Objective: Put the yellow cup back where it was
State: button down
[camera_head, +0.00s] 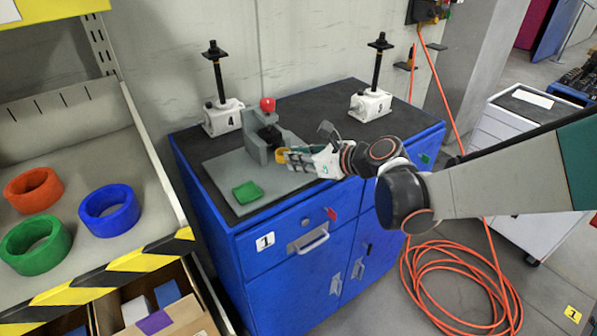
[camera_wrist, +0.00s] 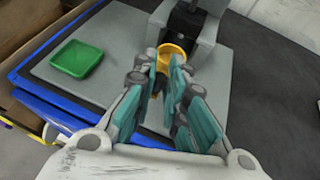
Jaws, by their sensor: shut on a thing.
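The yellow cup (camera_wrist: 176,52) sits at the tips of my gripper in the wrist view, in front of a grey stand. In the head view the yellow cup (camera_head: 281,155) shows as a small patch left of my gripper (camera_head: 290,157), beside the grey stand (camera_head: 262,140) with the red knob. My gripper (camera_wrist: 168,80) is shut on the cup. Its fingers hide part of the cup. A grey plate (camera_head: 228,168) lies under the stand, and a green square dish (camera_head: 247,192) lies on the plate's front part. I cannot tell whether the cup touches the plate or stand.
The blue cabinet (camera_head: 285,262) bears the plate. Two white screw jacks, one marked 4 (camera_head: 223,117) and one at right (camera_head: 370,105), stand at the back. A shelf (camera_head: 90,172) with coloured rings is at left. An orange hose (camera_head: 460,290) lies on the floor.

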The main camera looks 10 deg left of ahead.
jog(key=shift+f+b, duration=0.75)
jog(key=shift+f, duration=0.7)
jog(key=shift+f, duration=0.15)
jog(key=c, duration=1.6)
grip_release()
jog(key=shift+c, duration=0.2)
jog(key=shift+d+r, duration=0.1)
jog(key=shift+r, duration=0.2)
jog(key=p+v, duration=0.3)
jog(key=v, duration=0.8)
jog(key=shift+s+d, duration=0.2)
jog(key=shift+d, duration=0.2)
